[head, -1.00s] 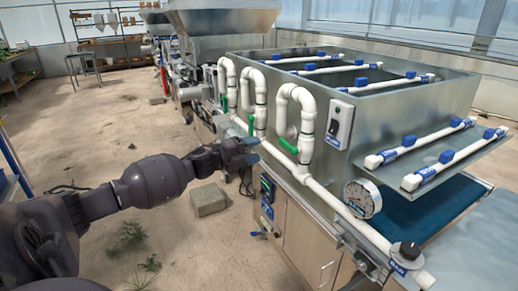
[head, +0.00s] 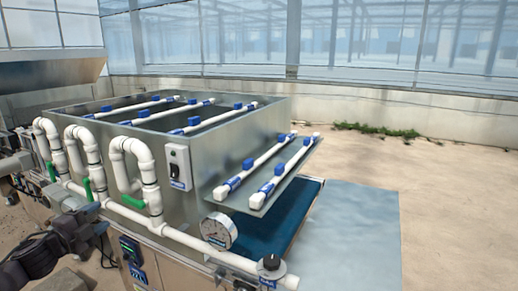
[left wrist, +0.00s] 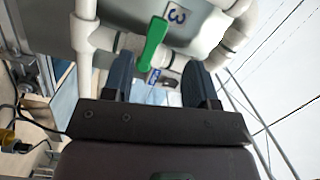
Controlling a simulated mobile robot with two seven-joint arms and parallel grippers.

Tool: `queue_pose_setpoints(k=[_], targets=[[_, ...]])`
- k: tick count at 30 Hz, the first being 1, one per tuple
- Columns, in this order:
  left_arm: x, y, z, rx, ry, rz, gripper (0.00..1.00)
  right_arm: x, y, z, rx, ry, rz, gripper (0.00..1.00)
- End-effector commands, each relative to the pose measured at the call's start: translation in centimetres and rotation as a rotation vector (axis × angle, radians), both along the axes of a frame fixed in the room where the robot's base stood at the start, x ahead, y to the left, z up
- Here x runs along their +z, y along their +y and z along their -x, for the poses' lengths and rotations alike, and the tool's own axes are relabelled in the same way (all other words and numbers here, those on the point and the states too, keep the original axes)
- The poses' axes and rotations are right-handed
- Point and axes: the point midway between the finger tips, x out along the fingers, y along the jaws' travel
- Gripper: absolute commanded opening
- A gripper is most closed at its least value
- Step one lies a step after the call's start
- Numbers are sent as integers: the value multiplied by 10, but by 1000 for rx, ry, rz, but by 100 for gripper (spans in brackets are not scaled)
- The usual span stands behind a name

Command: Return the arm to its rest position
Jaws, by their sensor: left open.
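My left gripper (head: 88,212) is at the lower left of the head view, beside the front pipework of the metal machine (head: 262,125). In the left wrist view my gripper (left wrist: 158,75) has its two dark fingers apart, with nothing held between them. A green valve handle (left wrist: 153,42) shows just beyond the fingers, close to a label with a 3. I cannot tell how much room lies between the handle and the fingertips. My left arm is stretched out from the lower left edge. My right gripper is not in view.
White pipe loops (head: 128,165) with green handles run along the machine's front. A pressure gauge (head: 219,231), a switch box (head: 178,167) and a black knob (head: 271,262) stick out farther right. The floor (head: 440,200) at right is clear.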

Motion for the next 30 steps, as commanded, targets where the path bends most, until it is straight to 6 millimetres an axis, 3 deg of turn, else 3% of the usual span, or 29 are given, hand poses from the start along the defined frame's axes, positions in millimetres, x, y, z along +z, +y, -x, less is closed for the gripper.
queue_pose_setpoints(k=[5,11,15,21,25,30], targets=[[-49,-32,22,61,93,202,53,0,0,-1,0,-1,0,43],[-117,-75,68,146,236,456,53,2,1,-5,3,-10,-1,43],[-168,-109,116,226,354,658,53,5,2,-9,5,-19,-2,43],[-223,-154,192,353,498,915,53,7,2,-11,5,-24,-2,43],[-248,-179,241,434,559,1054,53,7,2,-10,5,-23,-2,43],[-275,-195,293,534,612,1156,53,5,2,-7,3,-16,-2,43]])
